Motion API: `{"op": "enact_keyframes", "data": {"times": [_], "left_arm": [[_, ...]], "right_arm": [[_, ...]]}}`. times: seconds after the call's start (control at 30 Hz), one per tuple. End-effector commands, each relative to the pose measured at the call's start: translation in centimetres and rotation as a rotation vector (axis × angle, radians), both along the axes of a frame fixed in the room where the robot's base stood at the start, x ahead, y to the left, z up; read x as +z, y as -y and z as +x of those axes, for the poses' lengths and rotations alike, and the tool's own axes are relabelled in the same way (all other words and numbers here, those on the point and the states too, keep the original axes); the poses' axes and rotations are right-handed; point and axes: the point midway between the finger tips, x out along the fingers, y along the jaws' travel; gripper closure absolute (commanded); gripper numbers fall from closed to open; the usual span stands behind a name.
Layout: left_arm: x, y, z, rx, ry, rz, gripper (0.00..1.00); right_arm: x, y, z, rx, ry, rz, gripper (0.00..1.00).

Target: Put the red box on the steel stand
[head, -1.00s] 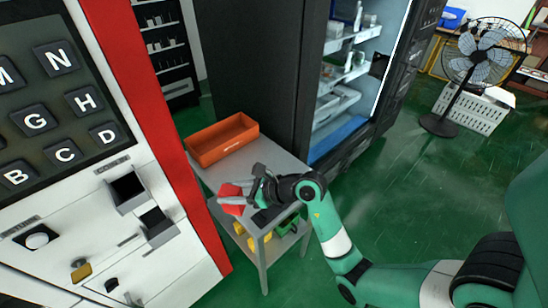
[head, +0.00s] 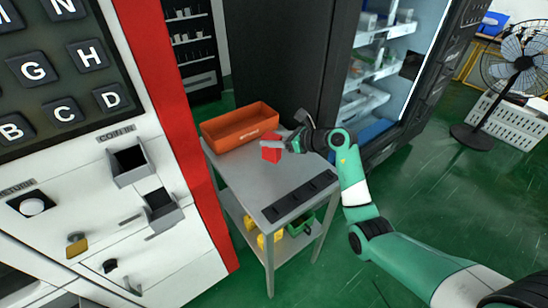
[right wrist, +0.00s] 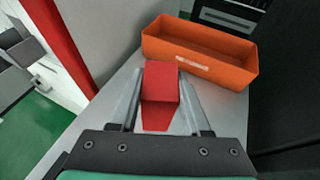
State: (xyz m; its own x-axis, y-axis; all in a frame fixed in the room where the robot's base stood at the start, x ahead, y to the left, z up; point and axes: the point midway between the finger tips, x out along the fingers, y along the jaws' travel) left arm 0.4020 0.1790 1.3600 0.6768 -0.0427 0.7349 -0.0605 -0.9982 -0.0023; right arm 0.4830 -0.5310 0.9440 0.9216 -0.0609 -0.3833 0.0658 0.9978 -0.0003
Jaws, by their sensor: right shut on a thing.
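The red box (head: 271,153) is held in my right gripper (head: 272,143), over the grey top of the steel stand (head: 248,183), just in front of the orange bin. The right wrist view shows the red box (right wrist: 161,80) between the two fingers of the right gripper (right wrist: 160,98), which are shut on its sides. The stand's top (right wrist: 226,112) lies below and around it there. I cannot tell whether the box touches the top. My left gripper is not in view.
An orange bin (head: 240,127) stands on the back of the stand; it also shows in the wrist view (right wrist: 200,57). A black strip (head: 300,196) lies along the front edge. A red-and-white vending machine (head: 170,130) is at left. The stand's middle is clear.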

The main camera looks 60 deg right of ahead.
Motion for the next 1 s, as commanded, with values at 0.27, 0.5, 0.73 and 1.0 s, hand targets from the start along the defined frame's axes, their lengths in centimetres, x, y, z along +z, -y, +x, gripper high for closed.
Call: {"op": "enact_keyframes", "data": {"times": [0.27, 0.5, 0.73, 1.0], "left_arm": [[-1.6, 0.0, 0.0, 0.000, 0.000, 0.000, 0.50], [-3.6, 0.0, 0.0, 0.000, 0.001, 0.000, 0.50], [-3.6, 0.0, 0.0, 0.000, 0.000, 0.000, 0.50], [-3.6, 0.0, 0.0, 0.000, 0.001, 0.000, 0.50]], "right_arm": [[-2.1, 1.8, 0.2, 0.001, 0.002, -0.002, 1.00], [-5.3, 2.3, 0.3, 0.001, 0.001, 0.000, 1.00], [-5.7, 2.3, 0.3, 0.001, 0.002, -0.002, 1.00], [-6.0, 2.3, 0.3, 0.002, 0.001, -0.002, 0.39]]}}
